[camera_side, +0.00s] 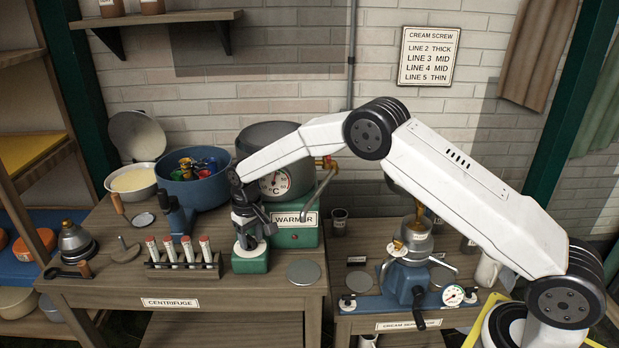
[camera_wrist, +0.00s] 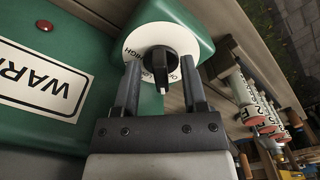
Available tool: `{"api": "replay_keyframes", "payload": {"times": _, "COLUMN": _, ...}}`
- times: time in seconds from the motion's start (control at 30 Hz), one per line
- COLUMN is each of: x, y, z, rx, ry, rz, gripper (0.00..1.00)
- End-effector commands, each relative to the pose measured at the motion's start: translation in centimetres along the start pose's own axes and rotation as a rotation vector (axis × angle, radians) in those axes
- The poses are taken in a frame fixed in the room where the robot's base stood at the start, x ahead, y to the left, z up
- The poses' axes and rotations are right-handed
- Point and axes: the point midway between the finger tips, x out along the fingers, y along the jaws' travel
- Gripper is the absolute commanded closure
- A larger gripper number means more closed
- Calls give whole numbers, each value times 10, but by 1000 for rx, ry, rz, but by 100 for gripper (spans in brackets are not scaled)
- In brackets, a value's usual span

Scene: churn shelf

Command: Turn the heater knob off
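The heater knob (camera_wrist: 159,62) is black with a white pointer mark, on a round white dial (camera_wrist: 141,38) in the wrist view. The pointer faces the bottom of the picture, toward my gripper. Lettering on the dial is partly hidden. The dial sits on a green box joined to the warmer (camera_wrist: 42,60). My gripper (camera_wrist: 158,66) is open, one finger on each side of the knob, with a visible gap on both sides. In the side view my gripper (camera_side: 248,232) points down over the small green box (camera_side: 250,264) and hides the knob; the warmer (camera_side: 292,238) stands behind.
A rack of red-capped tubes (camera_side: 184,263) stands close left of the green box. A grey disc (camera_side: 303,272) lies to its right. A blue pot (camera_side: 195,188) and a white bowl (camera_side: 131,183) are behind left. The cream separator (camera_side: 408,270) is on the right-hand table.

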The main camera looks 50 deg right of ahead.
Motion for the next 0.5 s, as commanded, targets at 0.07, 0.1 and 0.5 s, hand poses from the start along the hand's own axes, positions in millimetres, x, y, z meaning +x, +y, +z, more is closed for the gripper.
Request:
{"api": "replay_keyframes", "payload": {"times": 0.07, "x": 0, "y": 0, "z": 0, "rx": 1, "ry": 0, "rz": 0, "gripper": 46}}
{"api": "replay_keyframes", "payload": {"times": 0.1, "x": 0, "y": 0, "z": 0, "rx": 1, "ry": 0, "rz": 0, "gripper": 46}}
{"api": "replay_keyframes", "payload": {"times": 0.5, "x": -32, "y": 0, "z": -1, "rx": 1, "ry": 4, "rz": 0, "gripper": 46}}
